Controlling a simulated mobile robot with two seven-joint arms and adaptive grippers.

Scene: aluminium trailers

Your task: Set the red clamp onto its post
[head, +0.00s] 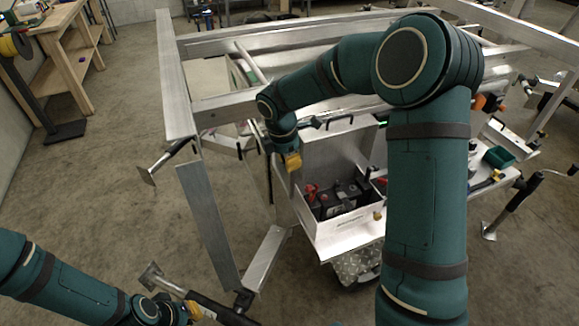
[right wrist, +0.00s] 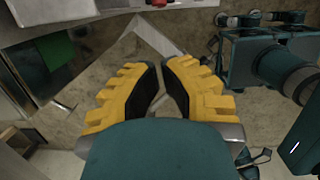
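The red clamp (head: 311,193) shows small at the left end of a dark battery (head: 340,199) inside an open white box (head: 342,226). At this size I cannot tell how it sits relative to its post. My right gripper (head: 292,161), with yellow fingers, is above the box's left side, apart from the clamp. In the right wrist view its fingers (right wrist: 162,85) are parted with bare floor between them. A bit of red (right wrist: 157,2) shows at that view's top edge. My left gripper (head: 194,311) is low at the left, far from the box; its fingers are too small to read.
The box's raised lid (head: 338,150) stands behind the battery. Aluminium trailer frame beams (head: 178,90) surround the box at left and behind. A wooden workbench (head: 62,48) stands far left, with open floor between.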

